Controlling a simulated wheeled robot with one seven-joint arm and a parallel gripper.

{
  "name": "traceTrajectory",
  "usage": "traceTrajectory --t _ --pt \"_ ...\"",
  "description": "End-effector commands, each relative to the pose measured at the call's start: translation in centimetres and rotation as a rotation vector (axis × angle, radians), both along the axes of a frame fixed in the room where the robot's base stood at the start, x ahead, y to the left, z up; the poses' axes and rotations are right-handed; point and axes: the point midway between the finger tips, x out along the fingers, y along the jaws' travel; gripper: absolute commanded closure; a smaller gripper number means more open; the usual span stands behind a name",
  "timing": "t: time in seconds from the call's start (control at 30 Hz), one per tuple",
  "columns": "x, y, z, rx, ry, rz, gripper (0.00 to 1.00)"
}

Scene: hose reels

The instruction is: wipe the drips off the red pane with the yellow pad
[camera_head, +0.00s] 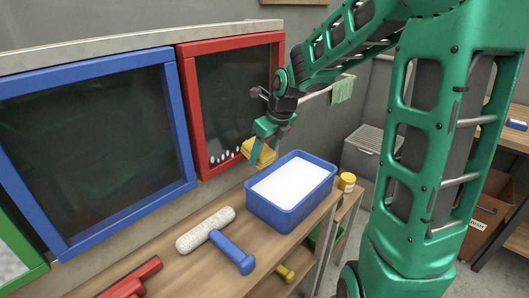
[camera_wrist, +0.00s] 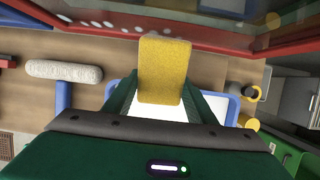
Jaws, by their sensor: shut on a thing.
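The red pane (camera_head: 235,92) is a dark pane in a red frame on the wall, right of a blue-framed one. White drips (camera_head: 226,155) sit in a row low on the pane; they also show near the frame in the wrist view (camera_wrist: 95,23). My gripper (camera_head: 268,132) is shut on the yellow pad (camera_head: 258,153). The pad is near the lower right of the red frame, above the back of the blue tub. In the wrist view the pad (camera_wrist: 165,70) points towards the frame's lower edge. I cannot tell whether it touches the pane.
A blue tub (camera_head: 275,218) with white contents stands on the wooden bench below my gripper. A white roller (camera_head: 205,230) with a blue handle (camera_head: 232,252) lies left of it. A yellow jar (camera_head: 346,182) stands right of it. The blue-framed pane (camera_head: 95,150) is at left.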

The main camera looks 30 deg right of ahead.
Motion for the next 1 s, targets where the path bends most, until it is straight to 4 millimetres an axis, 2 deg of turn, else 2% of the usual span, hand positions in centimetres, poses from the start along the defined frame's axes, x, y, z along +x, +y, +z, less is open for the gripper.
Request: traceTrajectory --t 0.5,0.77,1.0 --pt "-1.0 3.3 0.2 0.002 -0.009 0.011 0.71" --pt "-1.3 4.0 0.2 0.002 -0.008 0.009 0.71" --pt "-2.1 5.5 0.2 0.001 -0.006 0.009 0.71"
